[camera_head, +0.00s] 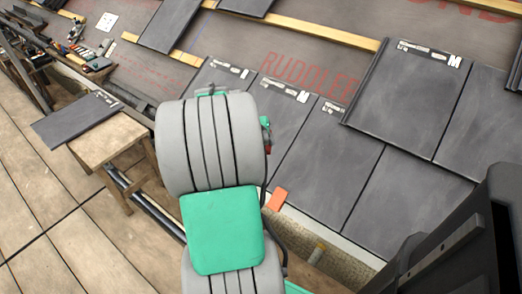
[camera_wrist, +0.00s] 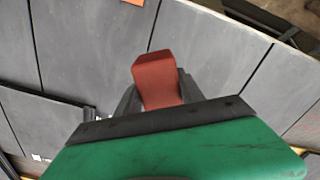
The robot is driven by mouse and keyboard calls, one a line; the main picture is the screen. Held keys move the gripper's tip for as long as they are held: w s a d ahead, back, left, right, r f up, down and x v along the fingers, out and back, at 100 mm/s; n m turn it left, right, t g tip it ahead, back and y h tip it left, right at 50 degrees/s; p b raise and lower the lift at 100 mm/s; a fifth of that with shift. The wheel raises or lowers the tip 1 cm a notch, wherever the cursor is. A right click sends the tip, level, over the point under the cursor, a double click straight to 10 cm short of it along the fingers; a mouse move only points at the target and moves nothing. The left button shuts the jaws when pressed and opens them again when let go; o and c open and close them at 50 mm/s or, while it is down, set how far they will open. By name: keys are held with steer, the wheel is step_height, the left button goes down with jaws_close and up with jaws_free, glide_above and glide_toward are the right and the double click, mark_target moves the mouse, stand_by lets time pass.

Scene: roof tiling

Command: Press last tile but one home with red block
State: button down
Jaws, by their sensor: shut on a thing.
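In the wrist view, my gripper (camera_wrist: 158,96) is shut on a red block (camera_wrist: 154,72), with a dark finger on each side. The block is over the grey roof tiles (camera_wrist: 90,45); I cannot tell whether it touches one. Lower-row tiles (camera_head: 300,165) lie side by side to the right of my arm. Upper-row tiles (camera_head: 408,100) overlap them at the right. I cannot tell which tile is the last but one, or how well it is seated.
A small orange piece (camera_head: 277,199) lies at the lower roof edge. A wooden stand (camera_head: 108,143) with a loose tile (camera_head: 75,118) is at the left, near scattered tools (camera_head: 95,62). Wooden battens (camera_head: 300,30) cross the bare underlay (camera_head: 230,45).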

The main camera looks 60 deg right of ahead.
steer(key=b, duration=0.4)
glide_toward(275, 156)
steer(key=shift+d+b, duration=0.3)
steer(key=shift+a+f, duration=0.15)
steer(key=shift+a, duration=0.05)
stand_by(0.4)
stand_by(0.3)
steer(key=shift+b+x, duration=1.45)
steer(key=shift+x, duration=1.5)
steer(key=shift+d+f, duration=0.1)
steer(key=p+v, duration=0.6)
steer(key=v, duration=0.3)
